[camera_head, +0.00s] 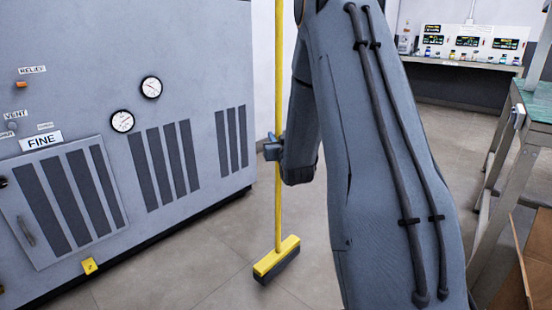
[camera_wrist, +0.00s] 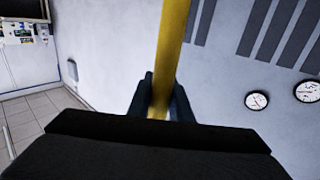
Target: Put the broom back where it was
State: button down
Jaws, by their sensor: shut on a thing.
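The broom (camera_head: 278,205) has a long yellow handle and a yellow head with dark bristles. It stands upright, head down, at or just above the floor; I cannot tell whether the bristles touch. My gripper (camera_head: 274,148) is shut on the handle, around its lower half in the head view. In the wrist view the yellow handle (camera_wrist: 172,50) rises from between the two dark fingers of my gripper (camera_wrist: 160,100). The top of the handle is cut off in both views.
A large grey cabinet (camera_head: 180,85) marked FINE, with gauges and vents, stands to the left. Bare tiled floor (camera_head: 215,260) lies around the broom head. A green-topped bench (camera_head: 538,103) and a brown board (camera_head: 535,260) are at the right. A counter with displays (camera_head: 465,65) is at the back.

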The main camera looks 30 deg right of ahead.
jog(key=shift+f+b, duration=0.75)
jog(key=shift+f, duration=1.8)
jog(key=c, duration=1.6)
grip_release()
jog(key=shift+f, duration=0.1)
jog(key=p+v, duration=0.3)
jog(key=v, duration=0.9)
jog(key=shift+r, duration=0.2)
